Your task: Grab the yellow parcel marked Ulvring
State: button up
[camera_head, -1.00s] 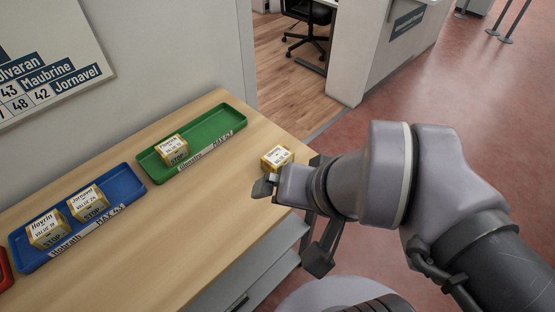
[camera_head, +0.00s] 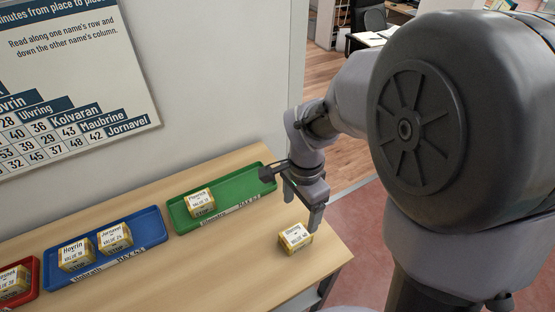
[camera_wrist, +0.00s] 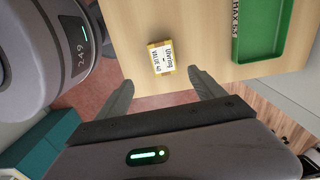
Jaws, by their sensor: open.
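The yellow parcel (camera_head: 295,238) lies alone on the wooden counter near its right end, outside the trays. In the wrist view the parcel (camera_wrist: 161,57) shows a white label reading "Ulvring" and what looks like "VALUE 40". My gripper (camera_head: 290,190) is above the counter, just behind and over the parcel. In the wrist view my gripper's two fingers (camera_wrist: 158,85) are spread wide and empty. The parcel lies ahead of the fingertips, roughly centred between them, and neither finger touches it.
A green tray (camera_head: 240,198) holds one yellow parcel (camera_head: 201,202). A blue tray (camera_head: 150,238) holds two parcels, (camera_head: 76,255) and (camera_head: 115,238). A red tray (camera_head: 35,270) at the left edge holds another. The counter (camera_head: 220,262) in front of the trays is clear. A chart (camera_head: 70,80) hangs on the wall.

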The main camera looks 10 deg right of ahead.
aim_at(294, 235)
notch_tip(294, 235, down, 9)
jog(key=b, duration=0.3)
jog(key=shift+s+a+f, duration=0.1)
jog(key=shift+a+f, duration=0.05)
jog(key=shift+f, duration=0.05)
jog(key=f, duration=0.1)
jog(key=f+b, duration=0.1)
jog(key=f, duration=0.1)
jog(key=f+b, duration=0.1)
jog(key=f, duration=0.1)
jog(key=shift+w+a, duration=0.2)
jog(key=shift+w, duration=0.15)
jog(key=shift+r, duration=0.1)
jog(key=shift+c, duration=0.2)
jog(key=c, duration=1.5)
jog(key=shift+c, duration=0.3)
